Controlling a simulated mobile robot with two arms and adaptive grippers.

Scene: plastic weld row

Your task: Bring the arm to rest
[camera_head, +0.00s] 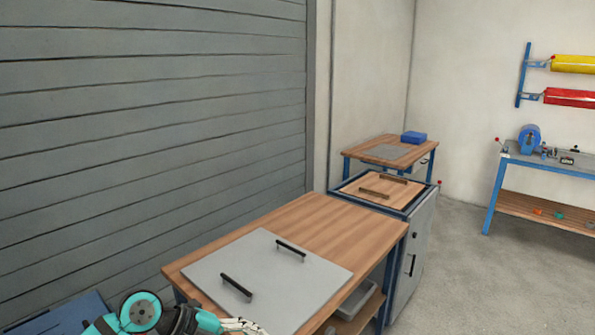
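Part of my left arm (150,314) shows at the bottom left, teal and dark, in front of the near workbench. A pale, partly cut-off piece at its right end (243,325) reaches the lower picture edge, by the front edge of the grey panel. The fingertips cannot be made out, so I cannot tell whether the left gripper is open or shut. Nothing held is visible. My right arm and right gripper are not in view.
A wooden workbench (335,228) carries a grey panel (215,270) with two black handles. Behind it stand a grey cabinet (415,255) and another bench with a blue box (414,137). A blue-framed bench (560,165) is at right. Grey floor (480,275) lies clear between.

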